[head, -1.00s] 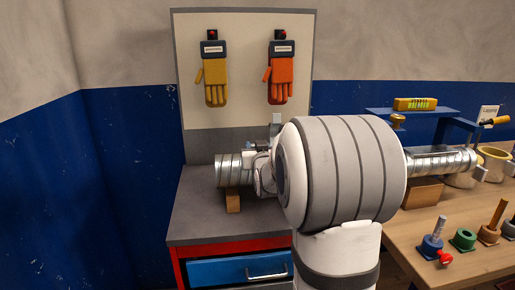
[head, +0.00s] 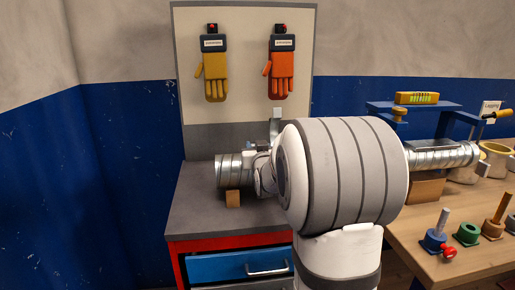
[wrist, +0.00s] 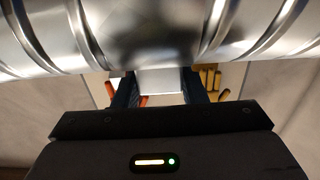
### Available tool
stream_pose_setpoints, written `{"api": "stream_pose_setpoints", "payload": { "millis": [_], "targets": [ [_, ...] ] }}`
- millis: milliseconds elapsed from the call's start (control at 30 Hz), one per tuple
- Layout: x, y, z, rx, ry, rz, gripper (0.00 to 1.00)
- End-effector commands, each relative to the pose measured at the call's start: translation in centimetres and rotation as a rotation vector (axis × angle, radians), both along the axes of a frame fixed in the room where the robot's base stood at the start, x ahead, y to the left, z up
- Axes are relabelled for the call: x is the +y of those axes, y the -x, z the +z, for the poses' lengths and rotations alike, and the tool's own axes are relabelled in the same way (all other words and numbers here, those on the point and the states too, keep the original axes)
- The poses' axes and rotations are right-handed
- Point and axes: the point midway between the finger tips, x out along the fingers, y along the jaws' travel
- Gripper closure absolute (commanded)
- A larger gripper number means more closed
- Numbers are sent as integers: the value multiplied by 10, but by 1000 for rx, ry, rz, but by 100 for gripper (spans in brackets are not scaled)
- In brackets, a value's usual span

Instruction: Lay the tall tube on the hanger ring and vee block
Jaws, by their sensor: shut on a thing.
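A ribbed metal tube (head: 234,171) lies roughly level above the grey cabinet top at the left. It shows close up in the wrist view (wrist: 150,30), spanning the whole width. Its left end is over a small wooden block (head: 233,199); I cannot tell whether they touch. I cannot make out the hanger ring.
Several pegs and knobs stand near the bench's front. A glove board (head: 245,75) rises behind the cabinet, whose blue drawer (head: 238,265) faces front.

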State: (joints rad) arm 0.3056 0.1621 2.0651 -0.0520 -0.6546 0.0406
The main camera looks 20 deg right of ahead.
Motion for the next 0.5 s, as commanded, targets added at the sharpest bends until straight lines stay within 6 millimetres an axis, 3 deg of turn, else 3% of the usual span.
{"api": "stream_pose_setpoints", "payload": {
  "millis": [167, 200, 500],
  "targets": [
    [0, 0, -3, -3, 1, 0, 100],
    [0, 0, -3, -4, 1, 0, 61],
    [0, 0, -3, -2, 1, 0, 37]
  ]
}}
